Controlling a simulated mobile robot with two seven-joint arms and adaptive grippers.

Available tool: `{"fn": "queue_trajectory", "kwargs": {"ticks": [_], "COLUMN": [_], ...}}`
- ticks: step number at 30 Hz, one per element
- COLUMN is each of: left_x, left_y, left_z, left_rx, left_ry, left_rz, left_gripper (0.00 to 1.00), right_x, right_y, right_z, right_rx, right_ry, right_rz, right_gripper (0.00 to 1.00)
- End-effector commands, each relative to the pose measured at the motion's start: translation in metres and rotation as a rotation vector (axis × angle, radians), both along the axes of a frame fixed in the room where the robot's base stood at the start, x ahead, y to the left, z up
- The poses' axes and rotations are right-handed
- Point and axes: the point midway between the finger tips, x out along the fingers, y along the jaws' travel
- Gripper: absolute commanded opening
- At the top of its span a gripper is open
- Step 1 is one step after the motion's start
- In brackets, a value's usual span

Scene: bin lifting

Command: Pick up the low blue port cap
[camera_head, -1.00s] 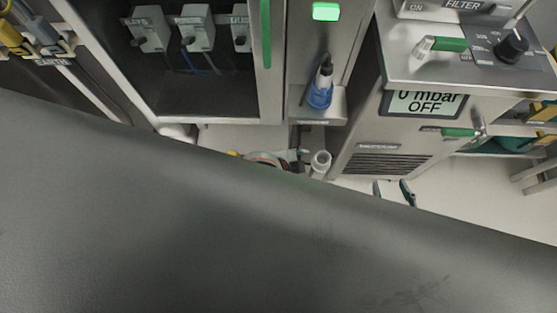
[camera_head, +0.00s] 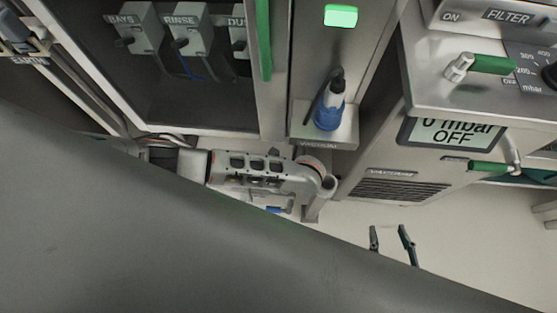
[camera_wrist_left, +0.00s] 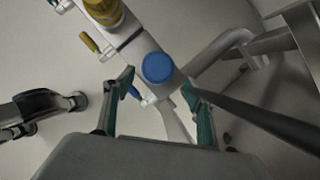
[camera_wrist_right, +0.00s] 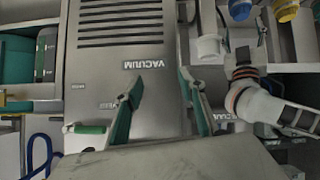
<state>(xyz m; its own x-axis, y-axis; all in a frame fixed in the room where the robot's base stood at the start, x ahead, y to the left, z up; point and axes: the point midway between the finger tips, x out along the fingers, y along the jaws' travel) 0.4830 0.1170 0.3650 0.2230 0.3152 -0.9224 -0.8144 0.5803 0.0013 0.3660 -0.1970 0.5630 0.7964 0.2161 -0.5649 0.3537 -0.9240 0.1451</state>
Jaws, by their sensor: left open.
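A round blue cap (camera_wrist_left: 158,67) sits on a pale metal fitting in the left wrist view. It shows between the fingertips of my left gripper (camera_wrist_left: 160,83), which is open; I cannot tell how far beyond them it lies. In the head view, a small blue patch (camera_head: 275,209) shows below a pale arm link; I cannot tell if it is the same cap. My right gripper (camera_head: 389,232) is open and empty below the vacuum cabinet. It also shows in the right wrist view (camera_wrist_right: 158,85). My left fingers are hidden in the head view.
A yellow cap (camera_wrist_left: 103,10) is beside the blue one. A metal frame (camera_wrist_left: 290,45) stands to the right. A blue-based plug (camera_head: 328,112) stands on a small ledge. The vacuum cabinet (camera_wrist_right: 150,110) faces my right gripper. A large dark surface blocks the lower head view.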

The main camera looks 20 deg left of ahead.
Motion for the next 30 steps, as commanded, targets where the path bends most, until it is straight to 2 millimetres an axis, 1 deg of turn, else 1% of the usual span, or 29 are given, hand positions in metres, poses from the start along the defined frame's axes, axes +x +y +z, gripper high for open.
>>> {"fn": "queue_trajectory", "kwargs": {"ticks": [1, 5, 9, 12, 15, 18, 23, 26, 27, 29, 30], "left_x": [-0.004, -0.001, 0.001, 0.004, 0.008, 0.011, 0.013, 0.013, 0.013, 0.012, 0.012], "left_y": [0.002, 0.006, 0.016, 0.019, 0.022, 0.022, 0.022, 0.022, 0.022, 0.022, 0.022], "left_z": [-0.012, -0.023, -0.043, -0.053, -0.057, -0.056, -0.054, -0.054, -0.054, -0.054, -0.054], "left_rx": [0.001, -0.001, -0.001, -0.003, -0.003, -0.003, -0.004, -0.003, -0.004, -0.004, -0.004], "left_ry": [0.01, 0.01, 0.015, 0.013, 0.008, 0.002, -0.002, -0.001, 0.0, 0.0, 0.0], "left_rz": [-0.001, 0.0, 0.001, 0.002, 0.001, 0.001, 0.001, 0.001, 0.001, 0.001, 0.001], "left_gripper": [0.56, 0.56, 0.56, 0.56, 0.56, 0.56, 0.56, 0.33, 0.22, 0.07, 0.07], "right_x": [-0.003, -0.001, 0.002, 0.006, 0.009, 0.012, 0.012, 0.012, 0.012, 0.012, 0.012], "right_y": [0.001, 0.007, 0.02, 0.027, 0.032, 0.033, 0.033, 0.033, 0.033, 0.033, 0.033], "right_z": [-0.006, -0.004, -0.001, 0.003, 0.009, 0.014, 0.016, 0.015, 0.015, 0.015, 0.015], "right_rx": [0.002, 0.022, 0.067, 0.094, 0.111, 0.118, 0.118, 0.118, 0.118, 0.118, 0.118], "right_ry": [0.009, 0.003, -0.009, -0.021, -0.035, -0.043, -0.046, -0.046, -0.046, -0.045, -0.045], "right_rz": [0.001, 0.001, 0.0, -0.003, -0.003, -0.003, -0.003, -0.003, -0.003, -0.003, -0.003], "right_gripper": [0.4, 0.4, 0.4, 0.4, 0.4, 0.4, 0.4, 0.4, 0.4, 0.4, 0.4]}}
